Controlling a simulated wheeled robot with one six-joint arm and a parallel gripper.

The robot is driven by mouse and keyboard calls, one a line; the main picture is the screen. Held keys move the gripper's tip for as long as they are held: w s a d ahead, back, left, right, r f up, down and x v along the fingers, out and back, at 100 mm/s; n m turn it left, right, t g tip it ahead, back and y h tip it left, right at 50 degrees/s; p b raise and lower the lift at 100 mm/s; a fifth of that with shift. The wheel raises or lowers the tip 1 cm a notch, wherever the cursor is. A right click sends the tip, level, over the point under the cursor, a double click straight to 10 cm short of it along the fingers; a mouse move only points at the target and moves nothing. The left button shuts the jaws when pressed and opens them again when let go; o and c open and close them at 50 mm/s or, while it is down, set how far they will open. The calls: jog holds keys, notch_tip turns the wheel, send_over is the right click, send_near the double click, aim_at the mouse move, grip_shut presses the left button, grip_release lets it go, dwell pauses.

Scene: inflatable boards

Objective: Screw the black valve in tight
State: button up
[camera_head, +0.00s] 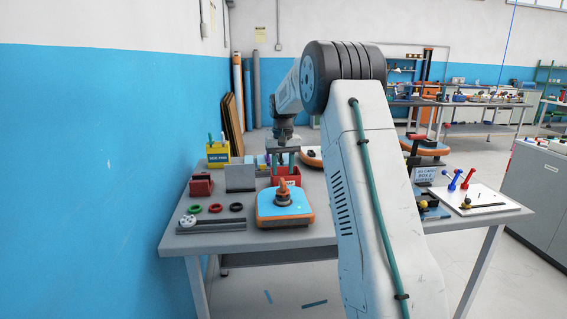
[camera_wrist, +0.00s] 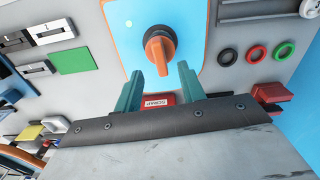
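A blue board piece with an orange edge (camera_head: 268,212) lies on the grey workbench; it also shows in the wrist view (camera_wrist: 199,20). A dark round valve (camera_wrist: 172,34) sits in it, with an orange handled key (camera_wrist: 158,51) standing over it. The orange key also shows in the head view (camera_head: 283,187). The key hides most of the valve, so I cannot tell how deep it sits. My gripper (camera_wrist: 161,80) is open and empty, its two teal fingers apart. In the head view, it hangs behind the board, above a red bin (camera_head: 291,172).
Green (camera_head: 194,209), black (camera_head: 215,208) and red (camera_head: 236,207) rings lie left of the board. A grey upright plate (camera_head: 240,178), red block (camera_head: 200,186) and yellow box (camera_head: 218,152) stand behind. A white panel with coloured handles (camera_head: 480,199) lies at right.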

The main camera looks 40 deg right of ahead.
aim_at(283, 180)
notch_tip(283, 180, down, 6)
jog(key=shift+r, duration=0.1)
jog(key=shift+c, duration=0.3)
grip_shut()
jog(key=shift+m, duration=0.7)
jog(key=shift+r, duration=2.55)
jog(key=shift+a, duration=0.15)
